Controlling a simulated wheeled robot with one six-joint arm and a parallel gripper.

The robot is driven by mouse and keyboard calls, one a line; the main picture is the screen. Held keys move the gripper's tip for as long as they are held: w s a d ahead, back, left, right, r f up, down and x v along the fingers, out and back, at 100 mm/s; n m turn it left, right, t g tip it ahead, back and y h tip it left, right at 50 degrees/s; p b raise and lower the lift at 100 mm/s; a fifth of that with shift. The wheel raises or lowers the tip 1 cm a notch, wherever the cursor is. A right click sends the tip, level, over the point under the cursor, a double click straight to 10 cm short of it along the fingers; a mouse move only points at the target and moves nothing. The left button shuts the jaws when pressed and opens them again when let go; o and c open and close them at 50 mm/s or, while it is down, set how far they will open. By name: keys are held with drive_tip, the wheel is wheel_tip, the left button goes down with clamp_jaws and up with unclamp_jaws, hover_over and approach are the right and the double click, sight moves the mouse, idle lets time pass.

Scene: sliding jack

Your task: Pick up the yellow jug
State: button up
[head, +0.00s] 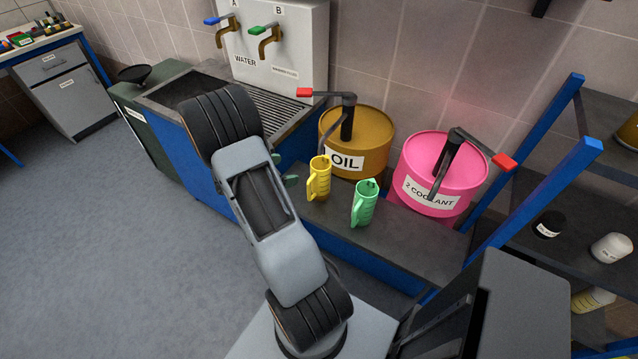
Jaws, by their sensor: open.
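The yellow jug (319,179) stands upright on the dark bench top (400,236), in front of the oil drum. A green jug (364,204) stands upright to its right, a little nearer to me. My gripper (284,170) is mostly hidden behind my own arm. Two small dark green parts, which look like its fingertips, show just left of the yellow jug. They are spread apart with nothing seen between them, and the gap to the jug is hard to judge.
A brown oil drum (372,132) and a pink coolant drum (448,172), each with a pump handle, stand behind the jugs. A water dispenser (280,48) with two taps is at the back left. Blue-posted shelving (550,185) bounds the right.

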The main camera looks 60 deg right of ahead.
drive_tip(key=p, duration=0.1)
hover_over(320, 179)
drive_tip(key=w+a, duration=0.3)
drive_tip(key=w, duration=0.1)
wheel_tip(320, 179, down, 3)
drive_tip(key=shift+f+p+x, duration=0.2)
drive_tip(key=shift+p+x, duration=0.35)
drive_tip(key=shift+x, duration=0.8)
drive_tip(key=shift+f+p+x, duration=0.15)
drive_tip(key=shift+p+x, duration=0.35)
drive_tip(key=shift+x, duration=0.8)
drive_tip(key=shift+w+a, duration=0.1)
drive_tip(key=shift+c, duration=0.2)
drive_tip(key=c, duration=1.4)
drive_tip(key=shift+r, duration=0.1)
